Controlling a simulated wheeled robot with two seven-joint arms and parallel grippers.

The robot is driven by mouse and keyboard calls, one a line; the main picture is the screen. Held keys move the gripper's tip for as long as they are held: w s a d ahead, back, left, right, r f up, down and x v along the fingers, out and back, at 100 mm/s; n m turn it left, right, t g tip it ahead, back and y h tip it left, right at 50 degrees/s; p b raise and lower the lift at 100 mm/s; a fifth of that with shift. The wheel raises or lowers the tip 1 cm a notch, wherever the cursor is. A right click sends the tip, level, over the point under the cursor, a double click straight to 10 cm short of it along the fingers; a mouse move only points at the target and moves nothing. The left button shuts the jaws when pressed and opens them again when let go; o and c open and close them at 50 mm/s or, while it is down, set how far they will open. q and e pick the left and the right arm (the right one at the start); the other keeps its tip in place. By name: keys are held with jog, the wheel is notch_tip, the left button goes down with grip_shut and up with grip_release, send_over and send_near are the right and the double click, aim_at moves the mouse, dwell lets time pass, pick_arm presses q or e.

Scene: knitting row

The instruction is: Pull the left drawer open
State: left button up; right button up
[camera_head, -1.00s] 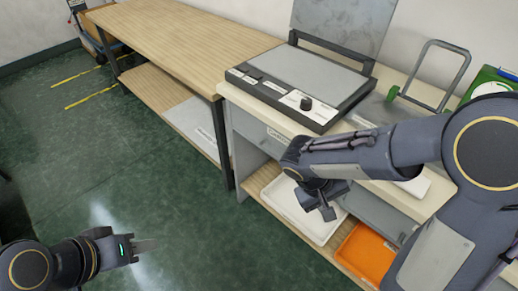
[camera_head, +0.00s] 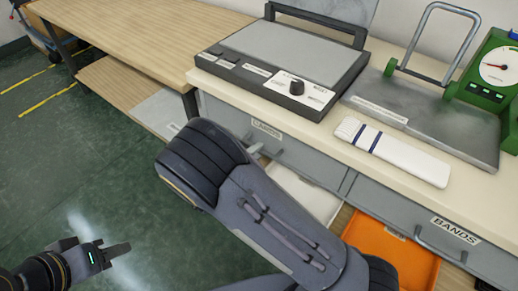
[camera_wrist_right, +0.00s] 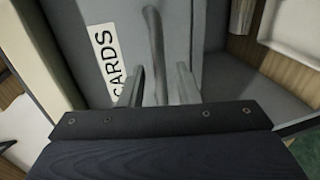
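The left drawer (camera_head: 232,113) is grey, labelled CARDS, and sits under the worktop. Its front looks flush with the drawer beside it, so it appears shut. Its bar handle (camera_head: 275,151) is partly hidden by my right arm. In the right wrist view the handle (camera_wrist_right: 154,35) runs down between the two fingers of my right gripper (camera_wrist_right: 160,85). The fingers stand apart with a gap around the bar; contact is not clear. In the head view the right gripper is mostly hidden behind my arm. My left gripper (camera_head: 117,251) is over the floor at lower left, away from the drawers.
The right drawer (camera_head: 400,205), labelled BANDS, is beside it. On the worktop are a black-framed device (camera_head: 290,62), a white packet (camera_head: 395,152) and a green dial scale (camera_head: 492,75). A white tray (camera_head: 305,190) and an orange tray (camera_head: 395,250) lie below. A wooden table (camera_head: 140,35) stands left.

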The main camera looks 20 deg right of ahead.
jog(key=shift+x, duration=1.3)
grip_shut()
